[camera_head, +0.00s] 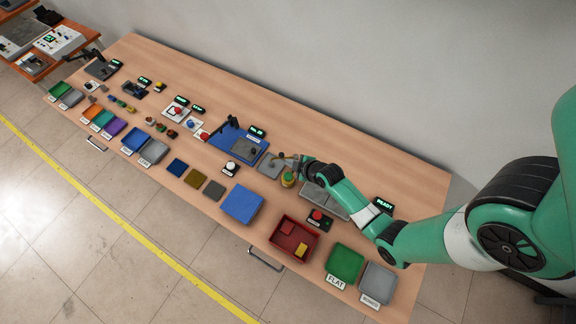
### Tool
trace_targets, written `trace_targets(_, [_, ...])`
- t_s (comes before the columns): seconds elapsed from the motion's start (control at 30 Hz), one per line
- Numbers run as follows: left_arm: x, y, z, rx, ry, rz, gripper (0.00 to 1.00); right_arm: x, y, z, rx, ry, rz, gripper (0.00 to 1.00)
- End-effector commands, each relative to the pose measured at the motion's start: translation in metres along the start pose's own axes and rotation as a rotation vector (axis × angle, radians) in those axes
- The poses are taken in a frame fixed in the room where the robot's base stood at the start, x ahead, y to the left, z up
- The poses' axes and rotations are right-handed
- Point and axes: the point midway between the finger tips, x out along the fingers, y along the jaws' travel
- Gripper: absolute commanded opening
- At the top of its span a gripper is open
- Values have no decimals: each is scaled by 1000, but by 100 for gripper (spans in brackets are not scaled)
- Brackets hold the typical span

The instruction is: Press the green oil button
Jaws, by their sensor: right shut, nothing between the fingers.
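A small round green-topped, yellow-sided piece (288,179), which looks like the green oil button, stands on the long wooden table right of the blue fixture. My right arm reaches in from the right over the table. My right gripper (291,158) is shut and empty, pointing left. In the picture it sits just above the green-topped piece, beside a grey plate (271,166). I cannot tell its height or whether it touches anything. My left gripper is not in view.
A blue fixture (228,141) with a black clamp stands left of the gripper. A white button box (230,168), blue tray (242,204), red bin (294,238) and red button box (318,218) lie nearby. A grey panel is partly hidden under my arm. The table's back strip is mostly clear.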

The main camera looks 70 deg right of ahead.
Motion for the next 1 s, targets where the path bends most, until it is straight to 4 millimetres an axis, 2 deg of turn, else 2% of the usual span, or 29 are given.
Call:
trace_targets(0.37, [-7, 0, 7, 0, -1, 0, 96, 7, -5, 5, -4, 0, 0, 0])
trace_targets(0.8, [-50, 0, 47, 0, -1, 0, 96, 50, -36, 36, -4, -1, -1, 0])
trace_targets(1.0, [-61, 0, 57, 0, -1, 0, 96, 62, -45, 45, -5, -1, -1, 0])
